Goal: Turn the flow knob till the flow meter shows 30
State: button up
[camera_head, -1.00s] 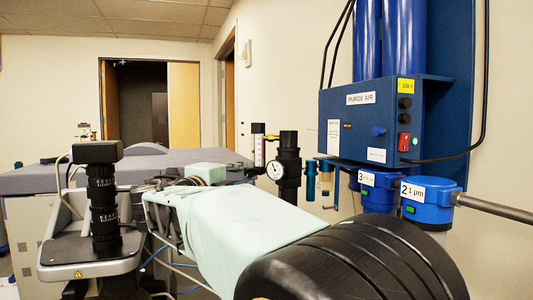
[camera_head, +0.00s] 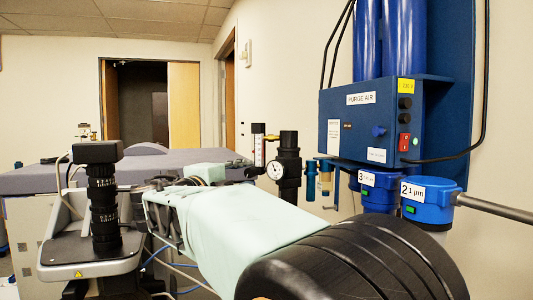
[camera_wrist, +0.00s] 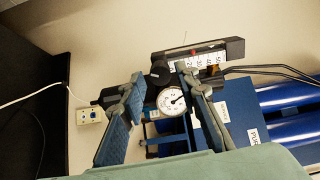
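The flow meter (camera_wrist: 206,62) shows in the wrist view as a dark block with a white numbered scale, lying sideways in the picture. Its numbers run up to 50 at the right. A small red mark shows by the scale, but I cannot tell its exact reading. In the head view the flow meter (camera_head: 258,150) stands upright. A black round knob (camera_wrist: 160,73), apparently the flow knob, sits near the meter's lower end. My gripper (camera_wrist: 160,76) is open, with the knob between its fingertips in the picture. I cannot tell whether either finger touches it.
A round white gauge (camera_wrist: 171,101) lies close by, between the fingers in the wrist view. The black regulator (camera_head: 289,158) and blue purge air box (camera_head: 375,115) are on the right. Blue filters (camera_head: 428,200) hang below it. A black microscope-like column (camera_head: 103,200) stands at left.

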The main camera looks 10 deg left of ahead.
jog(key=m+b, duration=0.2)
jog(key=m, duration=0.2)
jog(key=shift+f+m, duration=0.15)
jog(key=shift+m, duration=0.25)
jog(key=m+b, duration=0.1)
jog(key=m, duration=0.3)
jog(key=shift+r, duration=0.2)
jog(key=shift+c, duration=0.3)
grip_shut()
dwell(0.5)
